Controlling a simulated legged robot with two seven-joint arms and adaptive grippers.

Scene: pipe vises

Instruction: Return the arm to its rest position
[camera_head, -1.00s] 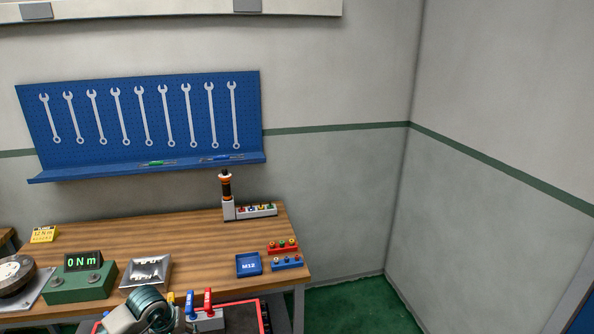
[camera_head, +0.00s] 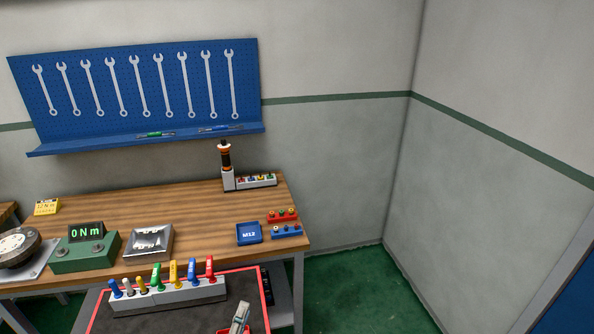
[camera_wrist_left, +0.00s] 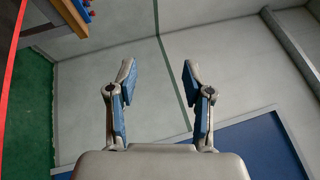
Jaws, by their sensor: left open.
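My left gripper (camera_wrist_left: 160,90) shows in the left wrist view. Its two grey fingers with blue pads are spread apart, with nothing between them. Behind them are the pale wall with a green stripe and a blue panel. In the head view the left arm no longer covers the rack of coloured handles (camera_head: 168,296). A small grey piece with red at its foot (camera_head: 240,318) stands at the bottom edge of the head view, cut off, and I cannot tell what it is. My right gripper is out of view.
A wooden bench (camera_head: 190,215) holds a torque display (camera_head: 86,248), a metal tray (camera_head: 149,242), a blue M12 tray (camera_head: 249,233) and red and blue socket strips. A dark red-edged surface (camera_head: 120,320) lies in front. Green floor (camera_head: 360,290) is clear at right.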

